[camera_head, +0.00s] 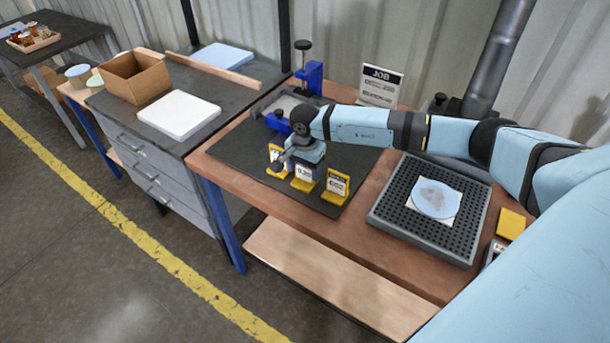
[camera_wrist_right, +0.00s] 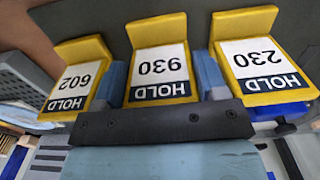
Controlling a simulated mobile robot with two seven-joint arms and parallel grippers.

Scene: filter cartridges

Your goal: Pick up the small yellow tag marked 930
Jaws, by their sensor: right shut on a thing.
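Three yellow tags with white HOLD labels stand in a row on a dark mat (camera_head: 245,146). The middle tag, marked 930 (camera_head: 304,174), also shows upside down in the wrist view (camera_wrist_right: 158,66). My right gripper (camera_head: 305,165) is shut on the 930 tag, one blue-grey finger on each side of it in the wrist view (camera_wrist_right: 160,82). The tag marked 602 (camera_head: 336,186) stands to its right in the head view, and the tag marked 230 (camera_head: 276,155) to its left. Whether the 930 tag touches the mat is hard to tell. My left gripper is not in view.
A black perforated tray (camera_head: 385,205) with a round blue-white disc (camera_head: 435,199) lies to the right. A blue clamp stand (camera_head: 309,78) and a JOB sign (camera_head: 380,86) stand behind. A grey bench with a cardboard box (camera_head: 135,78) is on the left.

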